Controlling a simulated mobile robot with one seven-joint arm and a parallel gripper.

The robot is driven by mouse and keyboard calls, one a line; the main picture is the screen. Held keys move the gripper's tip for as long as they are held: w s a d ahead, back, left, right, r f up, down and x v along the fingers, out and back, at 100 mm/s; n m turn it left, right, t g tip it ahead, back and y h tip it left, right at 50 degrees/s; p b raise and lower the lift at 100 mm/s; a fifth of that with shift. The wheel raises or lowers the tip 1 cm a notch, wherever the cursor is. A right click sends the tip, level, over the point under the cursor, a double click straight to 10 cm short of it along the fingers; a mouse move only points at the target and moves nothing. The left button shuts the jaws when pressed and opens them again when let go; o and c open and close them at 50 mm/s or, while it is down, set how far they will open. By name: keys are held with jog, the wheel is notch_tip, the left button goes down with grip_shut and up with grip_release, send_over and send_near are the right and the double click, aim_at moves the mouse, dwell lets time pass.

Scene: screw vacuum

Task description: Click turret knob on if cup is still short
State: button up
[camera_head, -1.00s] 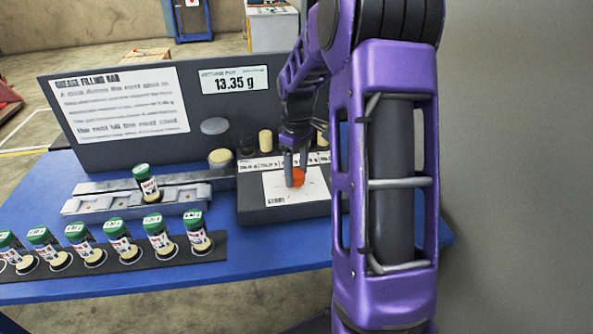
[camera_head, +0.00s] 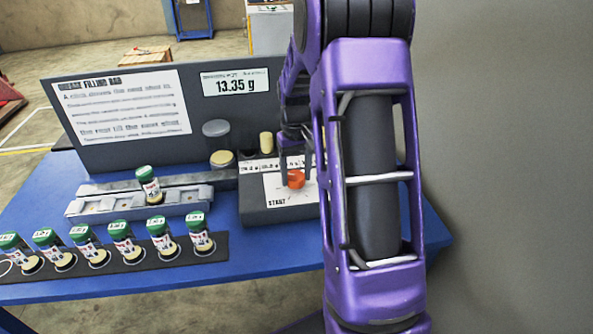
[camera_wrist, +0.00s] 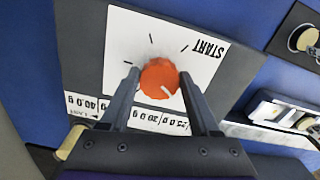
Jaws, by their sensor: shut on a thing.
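The orange turret knob (camera_head: 296,179) stands on a white dial plate marked START. In the wrist view, the knob (camera_wrist: 160,78) sits between the fingertips of my gripper (camera_wrist: 158,82), one finger on each side. My gripper is shut on the knob; it also shows in the head view (camera_head: 294,172). A white pointer mark on the knob points to the lower right in the wrist view. The display (camera_head: 236,86) reads 13.35 g. One green-topped cup (camera_head: 149,184) stands on the grey rail (camera_head: 110,206); its fill cannot be told.
Several similar cups (camera_head: 124,238) stand in a row on a dark strip at the table's front. A sign (camera_head: 122,105) on the back panel is headed "Grease filling bar". A pale round part (camera_head: 222,158) lies behind the rail. Blue tabletop (camera_head: 270,250) is bare in front.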

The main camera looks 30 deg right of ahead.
aim_at(295, 176)
jog(key=m+p, duration=0.1)
jog(key=m, duration=0.3)
jog(key=shift+w+a+m, duration=0.1)
jog(key=shift+m, duration=0.3)
dwell(0.4)
jog(key=o, duration=1.4)
jog(key=shift+c, duration=0.2)
jog(key=shift+r, duration=0.1)
notch_tip(295, 176, up, 17)
jog(key=p, duration=0.2)
jog(key=shift+r, duration=0.15)
